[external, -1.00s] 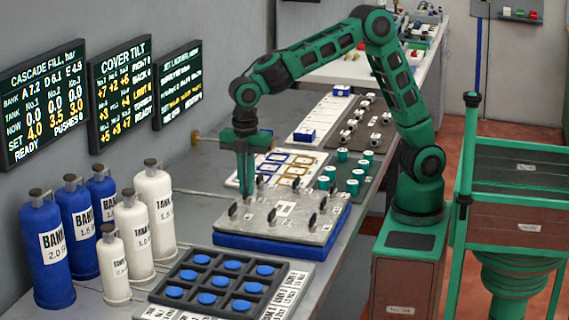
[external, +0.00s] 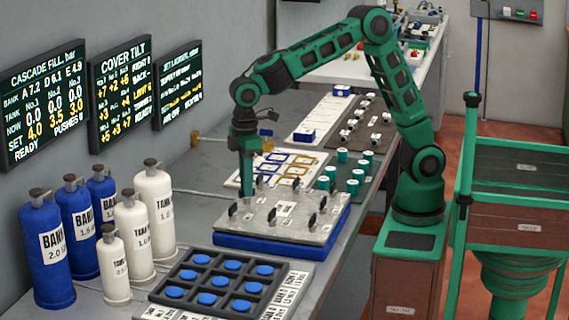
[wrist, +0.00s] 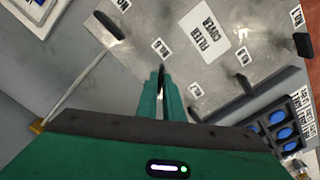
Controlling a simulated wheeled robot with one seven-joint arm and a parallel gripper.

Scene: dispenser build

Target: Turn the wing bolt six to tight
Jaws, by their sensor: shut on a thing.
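My gripper (external: 246,195) points down at the back left part of a grey cover plate (external: 262,228) on a blue base (external: 285,248). In the wrist view my gripper's green fingers (wrist: 160,98) are shut on a thin dark wing bolt (wrist: 161,72), which stands up between them. The fingers hide most of the held bolt.
A black tray of blue round pieces (external: 207,299) lies in front of the plate. Blue and white bottles (external: 133,235) stand at the left. Boards with small parts (external: 355,180) lie behind and to the right. Three wall screens (external: 122,90) hang at the left, one headed COVER TILT.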

